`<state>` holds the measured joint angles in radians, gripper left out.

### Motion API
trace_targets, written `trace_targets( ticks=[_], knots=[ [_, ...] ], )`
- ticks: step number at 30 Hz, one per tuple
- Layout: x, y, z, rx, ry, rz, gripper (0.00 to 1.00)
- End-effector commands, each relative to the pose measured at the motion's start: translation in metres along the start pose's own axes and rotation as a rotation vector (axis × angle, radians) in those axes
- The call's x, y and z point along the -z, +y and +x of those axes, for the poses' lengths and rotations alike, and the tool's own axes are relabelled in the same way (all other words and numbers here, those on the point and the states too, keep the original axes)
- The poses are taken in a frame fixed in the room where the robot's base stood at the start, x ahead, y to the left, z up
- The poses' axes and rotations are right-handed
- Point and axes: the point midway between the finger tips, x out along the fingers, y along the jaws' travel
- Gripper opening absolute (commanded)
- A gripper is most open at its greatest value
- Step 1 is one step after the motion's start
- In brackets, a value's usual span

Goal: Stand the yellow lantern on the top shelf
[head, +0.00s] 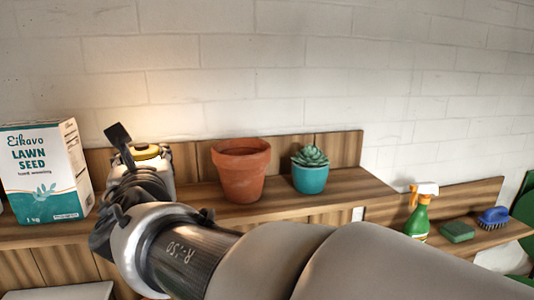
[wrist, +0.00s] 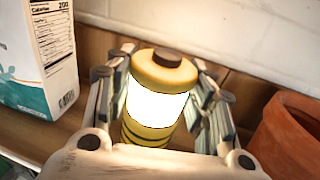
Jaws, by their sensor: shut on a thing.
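The yellow lantern (wrist: 160,105) has a dark cap and a glowing white middle. In the wrist view it sits between the two fingers of my gripper (wrist: 160,100), which is shut on it. In the head view the lantern's top (head: 148,152) shows behind my wrist, over the wooden shelf (head: 290,203) between the lawn seed box and the clay pot. My gripper (head: 140,165) hides the lantern's lower part there. I cannot tell whether its base touches the shelf.
A lawn seed box (head: 45,170) stands left of the lantern. A clay pot (head: 241,170) and a succulent in a teal pot (head: 310,170) stand to the right. A lower surface at right holds a spray bottle (head: 418,212), a green sponge (head: 457,231) and a blue brush (head: 493,217).

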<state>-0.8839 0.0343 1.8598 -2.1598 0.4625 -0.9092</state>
Motion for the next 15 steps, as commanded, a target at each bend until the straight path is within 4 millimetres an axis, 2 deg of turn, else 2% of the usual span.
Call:
trace_targets(
  ticks=[1,2,10,15],
  knots=[
    [0.0017,-0.0002,0.0000,0.000,-0.002,0.000,0.00],
    [0.0024,0.0000,0.0001,0.000,0.001,0.000,0.51],
    [0.0015,0.0000,0.0001,0.000,0.000,0.000,0.69],
    [0.0015,0.0000,0.0001,0.000,0.000,0.000,0.69]
  ],
)
